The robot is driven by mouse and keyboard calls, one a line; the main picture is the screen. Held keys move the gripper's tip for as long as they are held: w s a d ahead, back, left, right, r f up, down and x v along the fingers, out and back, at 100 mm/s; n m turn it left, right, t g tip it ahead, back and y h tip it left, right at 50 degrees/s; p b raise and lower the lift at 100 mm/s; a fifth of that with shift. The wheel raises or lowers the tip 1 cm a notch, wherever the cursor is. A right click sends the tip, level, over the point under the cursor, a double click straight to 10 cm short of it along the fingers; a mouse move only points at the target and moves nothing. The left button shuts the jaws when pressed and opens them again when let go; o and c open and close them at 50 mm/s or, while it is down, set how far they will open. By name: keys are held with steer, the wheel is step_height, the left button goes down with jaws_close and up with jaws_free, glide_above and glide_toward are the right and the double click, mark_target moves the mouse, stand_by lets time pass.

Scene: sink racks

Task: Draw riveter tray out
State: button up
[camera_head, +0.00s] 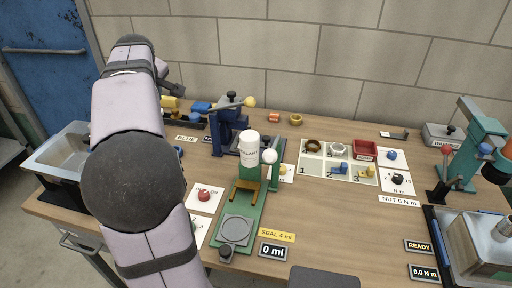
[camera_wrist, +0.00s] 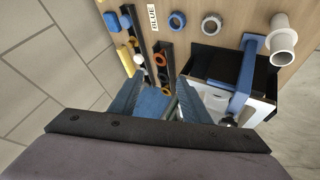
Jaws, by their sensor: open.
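No label names the riveter tray, so I cannot tell for certain which part it is. A blue lever press (camera_head: 222,125) with a yellow knob stands at the back middle of the bench on a dark base. In the wrist view, a black open box (camera_wrist: 263,77) with a blue frame (camera_wrist: 243,80) across it lies to the right of my gripper. My gripper (camera_wrist: 158,92) is open above the left end of the bench, with a blue surface (camera_wrist: 152,105) between the fingers.
Black racks (camera_wrist: 163,65) with coloured rings lie just beyond the fingertips, near the wall. A grey basin (camera_head: 62,150) is at the left end. A green fixture (camera_head: 240,210) with a white bottle (camera_head: 248,148) stands mid-bench. A teal press (camera_head: 480,130) stands at the right.

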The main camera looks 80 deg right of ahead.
steer(key=s+d+r+g+h+b, duration=0.1)
steer(key=s+d+r+h+b, duration=0.15)
steer(key=s+d, duration=0.85)
steer(key=m+g+p, duration=0.2)
steer(key=p, duration=0.2)
glide_above(267, 138)
steer(key=f, duration=0.2)
steer(key=shift+s+a+f+m+t+y+p, duration=0.15)
steer(key=shift+f+m+y+p, duration=0.75)
steer(key=shift+f+p, duration=2.2)
steer(key=shift+f+m+t+y+p, duration=0.25)
steer(key=shift+f+m+y+p, duration=0.6)
steer(key=shift+f+p, duration=2.25)
steer(key=shift+s+a+f+m+t+y+p, duration=0.15)
steer(key=shift+f+m+y+p, duration=0.9)
steer(key=shift+f, duration=3.35)
steer(key=shift+n+p, duration=0.4)
steer(key=shift+p, duration=0.35)
